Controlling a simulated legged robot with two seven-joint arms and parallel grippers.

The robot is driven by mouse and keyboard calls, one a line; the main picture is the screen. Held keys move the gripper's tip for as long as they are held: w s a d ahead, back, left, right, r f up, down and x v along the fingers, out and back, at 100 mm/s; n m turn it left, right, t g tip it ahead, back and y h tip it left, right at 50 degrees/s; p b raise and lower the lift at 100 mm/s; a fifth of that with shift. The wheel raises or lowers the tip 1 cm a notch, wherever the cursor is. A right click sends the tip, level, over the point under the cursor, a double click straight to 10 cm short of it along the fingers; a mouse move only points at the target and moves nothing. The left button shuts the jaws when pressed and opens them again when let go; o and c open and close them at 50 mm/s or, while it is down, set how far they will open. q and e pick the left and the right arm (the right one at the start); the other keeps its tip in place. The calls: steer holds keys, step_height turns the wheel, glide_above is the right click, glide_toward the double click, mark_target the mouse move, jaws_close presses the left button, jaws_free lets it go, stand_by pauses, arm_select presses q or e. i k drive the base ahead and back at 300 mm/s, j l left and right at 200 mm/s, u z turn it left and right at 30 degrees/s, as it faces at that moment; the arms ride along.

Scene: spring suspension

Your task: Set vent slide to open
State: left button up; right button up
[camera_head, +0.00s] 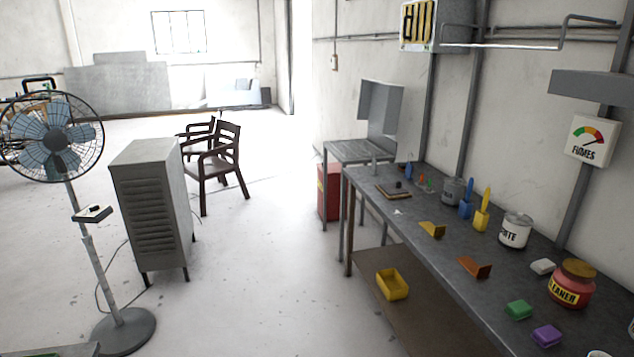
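A wall-mounted vent box (437,25) hangs high on the right-hand wall, above the far end of the workbench. Its front grille (418,21) shows dark upright slots with yellow between them. I cannot make out a separate slide handle, and the slide's position is too small to tell. A fumes gauge (589,141) with a green-to-red dial is fixed on the wall at the right; its exact reading is hard to tell. Neither of my grippers shows in the head view.
A long workbench (400,205) runs along the right wall, holding cans, brushes, a red jar (572,285) and small coloured blocks. A standing fan (58,140), grey cabinet (150,205) and wooden chair (222,160) stand left. The floor between is clear.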

mark_target(410, 23)
steer(key=i+j, duration=0.15)
steer(key=i, duration=1.2)
steer(key=i+j, duration=0.15)
steer(key=i, duration=1.25)
